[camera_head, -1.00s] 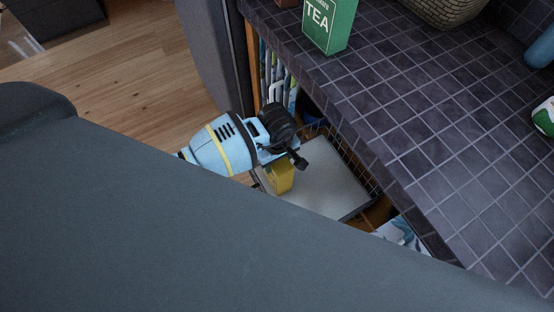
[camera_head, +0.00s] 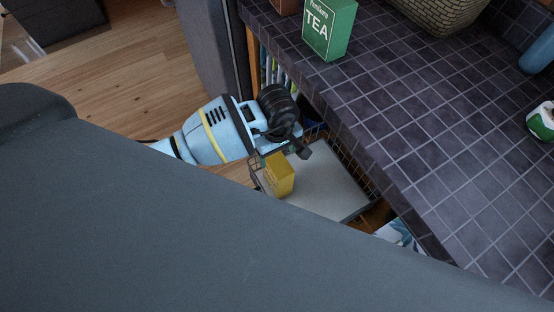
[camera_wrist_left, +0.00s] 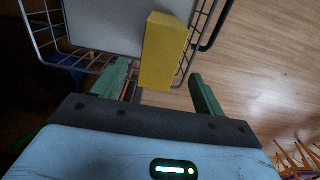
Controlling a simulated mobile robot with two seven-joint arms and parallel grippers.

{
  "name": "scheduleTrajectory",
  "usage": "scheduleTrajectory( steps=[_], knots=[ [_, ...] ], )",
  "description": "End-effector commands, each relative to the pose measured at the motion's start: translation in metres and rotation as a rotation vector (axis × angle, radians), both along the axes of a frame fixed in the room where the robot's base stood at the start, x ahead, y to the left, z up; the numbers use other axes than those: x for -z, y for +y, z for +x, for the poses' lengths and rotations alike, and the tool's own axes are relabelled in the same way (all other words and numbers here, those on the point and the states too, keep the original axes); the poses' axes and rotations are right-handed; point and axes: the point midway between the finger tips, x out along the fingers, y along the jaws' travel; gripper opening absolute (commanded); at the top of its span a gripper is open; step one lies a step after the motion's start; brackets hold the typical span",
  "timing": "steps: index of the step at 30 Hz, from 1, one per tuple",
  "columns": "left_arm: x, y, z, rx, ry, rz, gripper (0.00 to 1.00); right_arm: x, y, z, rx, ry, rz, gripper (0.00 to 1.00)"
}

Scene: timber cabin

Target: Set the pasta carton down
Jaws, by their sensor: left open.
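The pasta carton is a yellow box (camera_head: 279,175) standing on the pale board (camera_head: 322,190) of a pulled-out wire basket below the counter. It also shows in the left wrist view (camera_wrist_left: 163,52), ahead of my left gripper. My left gripper (camera_head: 303,150) is over the basket beside the carton. In the left wrist view its two green fingers (camera_wrist_left: 160,88) are wide apart, with nothing held between them, and the carton lies just beyond their tips. My right gripper is not in view.
The wire rim (camera_wrist_left: 42,30) of the basket runs close to my left fingers. The dark tiled counter (camera_head: 430,110) overhangs at the right, bearing a green tea box (camera_head: 329,30) and a woven basket (camera_head: 440,12). Open wooden floor (camera_head: 130,80) lies at the left.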

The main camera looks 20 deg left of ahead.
Motion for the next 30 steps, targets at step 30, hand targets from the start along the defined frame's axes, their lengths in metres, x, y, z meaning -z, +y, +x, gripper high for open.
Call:
scheduleTrajectory(
  steps=[30],
  knots=[
    [-0.036,-0.022,-0.019,-0.033,0.048,-0.114,0.72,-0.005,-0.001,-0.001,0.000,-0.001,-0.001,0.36]
  ],
)
